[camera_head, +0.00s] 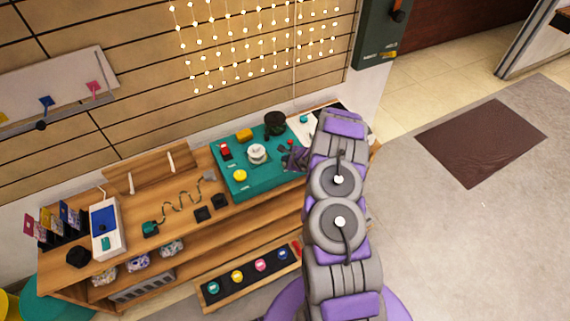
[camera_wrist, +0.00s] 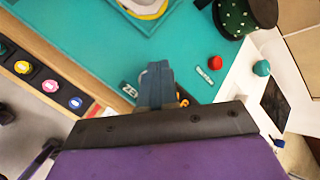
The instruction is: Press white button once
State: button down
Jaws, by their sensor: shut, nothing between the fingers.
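A round white button-like piece (camera_head: 257,152) sits on the teal board (camera_head: 225,181) on the wooden bench in the head view. My gripper (camera_head: 296,158) is over the right part of that board, to the right of the white piece, partly hidden by my arm. In the wrist view my gripper (camera_wrist: 160,72) is shut and empty, above the teal surface (camera_wrist: 75,35). A white-rimmed piece with yellow (camera_wrist: 146,8) is cut off at the top edge there; I cannot tell whether it is the white piece.
A dark cup (camera_head: 275,122), a red knob (camera_wrist: 214,62) and a teal knob (camera_wrist: 261,68) stand near my gripper. A strip of coloured buttons (camera_head: 260,270) lies below.

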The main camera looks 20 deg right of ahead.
jog(key=shift+f, duration=0.1)
jog(key=shift+f+b, duration=0.3)
jog(key=shift+b, duration=0.05)
jog(key=shift+s+f+b, duration=0.1)
jog(key=shift+f+b, duration=0.2)
jog(key=shift+f, duration=0.15)
dwell(0.9)
jog(key=shift+r, duration=0.1)
dwell(0.3)
jog(key=shift+r, duration=0.8)
jog(key=shift+r+p, duration=0.55)
jog(key=shift+r, duration=2)
